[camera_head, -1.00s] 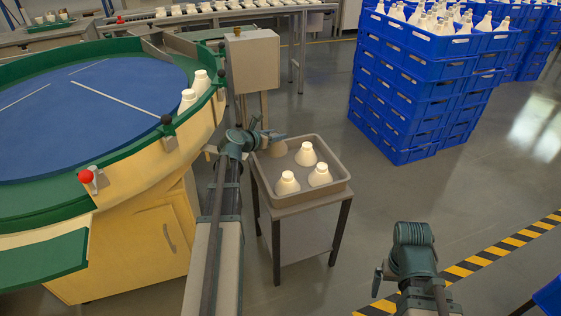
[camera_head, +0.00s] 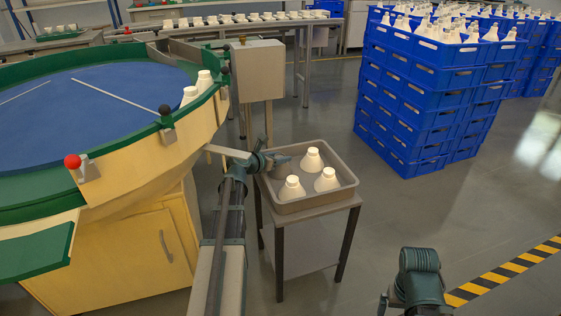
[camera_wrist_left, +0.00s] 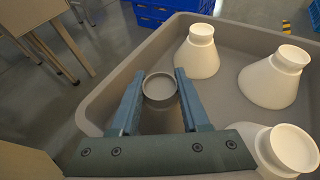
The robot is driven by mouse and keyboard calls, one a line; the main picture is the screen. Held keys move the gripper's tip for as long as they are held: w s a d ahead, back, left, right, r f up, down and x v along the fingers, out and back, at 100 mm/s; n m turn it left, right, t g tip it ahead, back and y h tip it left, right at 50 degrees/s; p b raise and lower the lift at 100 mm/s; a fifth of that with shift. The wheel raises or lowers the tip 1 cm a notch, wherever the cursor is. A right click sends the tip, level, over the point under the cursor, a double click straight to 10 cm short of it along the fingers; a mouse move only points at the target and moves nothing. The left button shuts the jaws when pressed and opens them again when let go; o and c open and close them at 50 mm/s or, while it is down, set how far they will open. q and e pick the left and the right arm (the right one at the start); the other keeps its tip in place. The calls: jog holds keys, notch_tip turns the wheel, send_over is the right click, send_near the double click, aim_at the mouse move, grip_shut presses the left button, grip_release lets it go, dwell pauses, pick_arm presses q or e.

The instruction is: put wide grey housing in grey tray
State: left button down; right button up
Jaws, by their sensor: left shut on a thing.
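The grey tray (camera_head: 318,203) stands on a small table, and three white bulb-shaped housings (camera_head: 312,159) stand upright in it. My left gripper (camera_head: 276,160) is at the tray's far left corner. In the left wrist view its two fingers (camera_wrist_left: 160,98) are shut on the grey housing (camera_wrist_left: 160,86), whose round open rim faces the camera. The housing is inside the tray's outline; whether its base touches the tray floor cannot be told.
A round blue turntable (camera_head: 85,100) with a green rim is on the left, with two white housings at its edge. A grey box on a post (camera_head: 258,70) stands behind the tray. Stacked blue crates (camera_head: 410,100) stand at the back right. The floor right of the tray is clear.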

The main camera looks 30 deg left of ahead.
pick_arm(q)
jog(key=shift+f, duration=0.2)
jog(key=shift+c, duration=1.9)
grip_release()
jog(key=shift+r, duration=0.1)
jog(key=shift+s+r, duration=0.3)
jog(key=shift+r, duration=0.05)
jog(key=p+v, duration=0.4)
jog(key=v, duration=0.7)
jog(key=shift+s, duration=0.2)
jog(key=shift+w+a+f, duration=0.1)
